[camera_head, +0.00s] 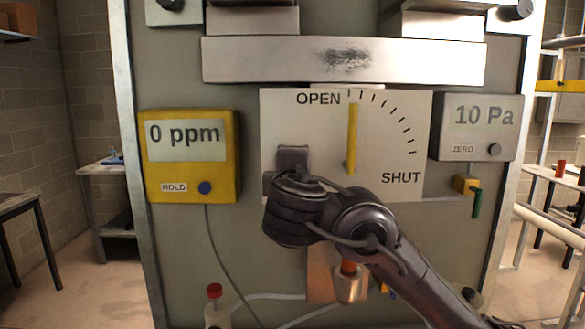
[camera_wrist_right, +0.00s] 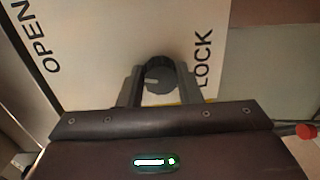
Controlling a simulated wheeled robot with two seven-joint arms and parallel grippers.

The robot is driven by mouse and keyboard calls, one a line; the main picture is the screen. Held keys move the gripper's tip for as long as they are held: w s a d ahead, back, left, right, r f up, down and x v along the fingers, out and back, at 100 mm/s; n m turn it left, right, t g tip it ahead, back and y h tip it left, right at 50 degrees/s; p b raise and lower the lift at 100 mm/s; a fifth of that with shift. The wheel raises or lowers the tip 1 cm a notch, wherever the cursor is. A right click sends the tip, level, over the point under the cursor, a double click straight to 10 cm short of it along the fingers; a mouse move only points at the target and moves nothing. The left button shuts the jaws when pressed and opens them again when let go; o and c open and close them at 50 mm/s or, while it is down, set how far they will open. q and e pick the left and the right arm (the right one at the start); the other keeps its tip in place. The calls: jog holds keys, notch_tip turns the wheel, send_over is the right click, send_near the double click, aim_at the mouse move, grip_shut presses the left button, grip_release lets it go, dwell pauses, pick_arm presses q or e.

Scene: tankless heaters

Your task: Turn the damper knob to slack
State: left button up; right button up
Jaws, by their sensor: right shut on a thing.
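The damper knob (camera_wrist_right: 160,72) is dark and round, with a short pale mark on its face, on the white plate in the right wrist view. My right gripper (camera_wrist_right: 159,84) is shut on it, one finger on each side. LOCK is printed to the right of the knob; no SLACK label shows. In the head view the gripper (camera_head: 292,160) is against the left part of the dial plate (camera_head: 385,150), and my wrist hides the knob. The yellow damper pointer (camera_head: 352,138) stands upright near OPEN. My left gripper is not in view.
A yellow 0 ppm meter (camera_head: 190,180) hangs left of the plate and a grey 10 Pa gauge (camera_head: 480,128) right of it. A metal bar (camera_head: 250,60) crosses above. A red-capped bottle (camera_head: 215,305) and hoses are below.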

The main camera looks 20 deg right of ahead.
jog(key=shift+f+n, duration=0.1)
jog(key=shift+n, duration=0.5)
jog(key=o, duration=1)
jog(key=shift+a, duration=0.1)
jog(key=shift+c, duration=0.2)
jog(key=shift+s, duration=0.1)
jog(key=v, duration=0.7)
jog(key=shift+s+b, duration=0.3)
